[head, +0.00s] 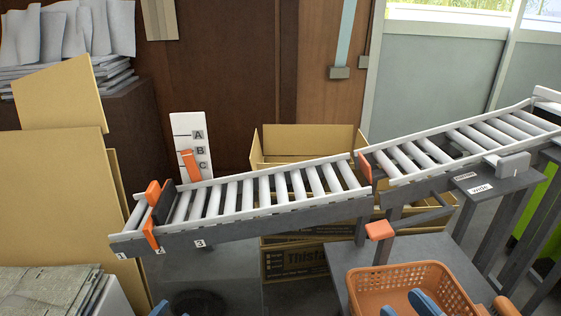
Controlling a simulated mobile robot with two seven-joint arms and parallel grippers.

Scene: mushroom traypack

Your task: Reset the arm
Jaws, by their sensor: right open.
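My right gripper (403,303) shows at the bottom edge as two blue fingertips. They are apart with nothing visible between them. They overlap the orange basket (365,284) in the picture; whether they are inside it or above it I cannot tell. Another small blue tip, apparently my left gripper (160,308), shows at the bottom edge left of centre. Most of it is out of frame, so its opening is hidden. Both arms are almost wholly out of view. No mushrooms or trays can be made out.
A sloping roller conveyor (270,190) crosses the middle, with an orange stop (154,190) at its left end. A second conveyor (460,147) rises to the right. Cardboard boxes (305,143) stand behind. A cardboard sheet (60,190) and stacked material (45,292) are at left.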

